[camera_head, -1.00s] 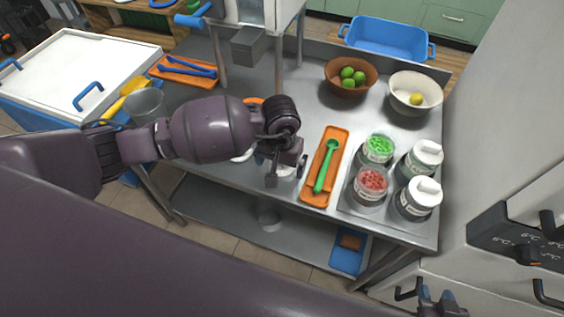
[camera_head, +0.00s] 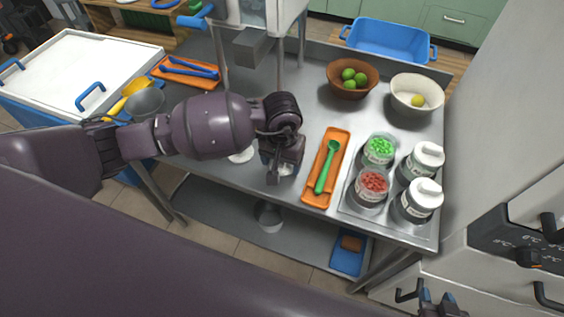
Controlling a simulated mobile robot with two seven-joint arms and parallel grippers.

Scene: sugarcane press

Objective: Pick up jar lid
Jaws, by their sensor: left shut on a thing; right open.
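My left gripper (camera_head: 279,176) is low over the steel table, left of the orange tray. It is shut on a white jar lid (camera_head: 286,169), which is mostly hidden by the fingers. Another white round lid (camera_head: 241,156) lies on the table to the left, partly behind my arm. A jar with green contents (camera_head: 380,150) and a jar with red contents (camera_head: 371,185) stand open at the right. Two jars with white tops (camera_head: 428,155) (camera_head: 424,192) stand beside them. My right gripper (camera_head: 440,302) is open at the bottom right edge, partly cut off.
An orange tray (camera_head: 313,193) with a green spoon (camera_head: 327,168) lies between my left gripper and the jars. A brown bowl of limes (camera_head: 347,92) and a cream bowl (camera_head: 405,103) stand behind. The press (camera_head: 252,46) is at the back left.

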